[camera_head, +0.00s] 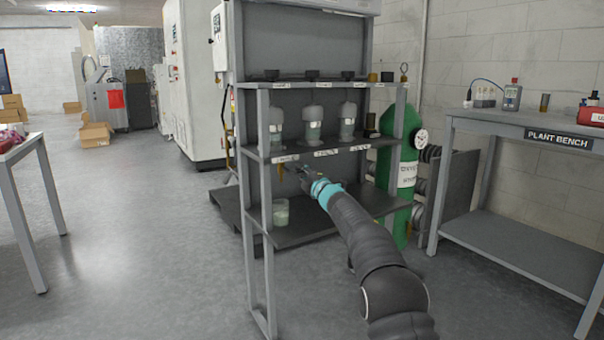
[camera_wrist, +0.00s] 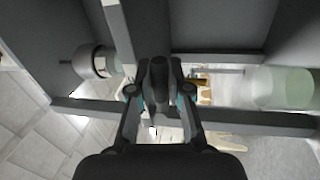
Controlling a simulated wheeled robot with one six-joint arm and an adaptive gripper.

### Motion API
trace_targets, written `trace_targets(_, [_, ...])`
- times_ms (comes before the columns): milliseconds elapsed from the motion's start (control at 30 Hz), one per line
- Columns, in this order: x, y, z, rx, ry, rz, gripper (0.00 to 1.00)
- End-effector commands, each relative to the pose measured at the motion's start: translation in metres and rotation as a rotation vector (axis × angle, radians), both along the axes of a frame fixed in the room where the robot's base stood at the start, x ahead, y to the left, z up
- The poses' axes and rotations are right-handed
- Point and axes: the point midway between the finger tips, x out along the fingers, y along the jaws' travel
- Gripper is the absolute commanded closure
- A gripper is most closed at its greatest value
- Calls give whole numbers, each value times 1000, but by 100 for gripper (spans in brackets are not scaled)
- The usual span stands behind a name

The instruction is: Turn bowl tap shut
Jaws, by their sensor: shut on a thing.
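My gripper (camera_head: 302,174) reaches in under the middle shelf of the grey rack, just below its front edge. In the wrist view its two fingers (camera_wrist: 159,92) are closed in on a dark rounded piece (camera_wrist: 158,72), which I take to be the bowl tap's handle. The fingers and wrist hide most of the tap, so its turn angle cannot be told. A brass-coloured fitting (camera_head: 282,172) hangs under the shelf just left of the gripper. Three grey-capped bowls (camera_head: 312,122) stand in a row on the shelf above; one bowl (camera_wrist: 92,60) shows in the wrist view.
A translucent beaker (camera_head: 281,211) stands on the lower shelf (camera_head: 325,226), below and left of the gripper. The rack's left post (camera_head: 265,200) is close by. A green gas cylinder (camera_head: 407,180) stands behind the rack at right. The plant bench (camera_head: 520,122) is farther right.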

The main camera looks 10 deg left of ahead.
Motion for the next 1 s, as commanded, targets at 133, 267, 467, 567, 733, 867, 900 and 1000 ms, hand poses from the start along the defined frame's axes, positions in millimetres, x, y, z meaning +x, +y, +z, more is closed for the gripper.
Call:
trace_targets(133, [0, 1, 2, -41, -33, 3, 100])
trace_targets(267, [0, 1, 3, -61, -49, 2, 100])
trace_targets(467, [0, 1, 4, -72, -58, 2, 100])
trace_targets(567, [0, 1, 4, -73, -58, 3, 100])
trace_targets(733, [0, 1, 4, -72, -58, 3, 100])
trace_targets(867, [0, 1, 4, -72, -58, 2, 56])
trace_targets(900, [0, 0, 4, -71, -57, 1, 56])
trace_targets(1000, [0, -2, 4, -71, -57, -1, 56])
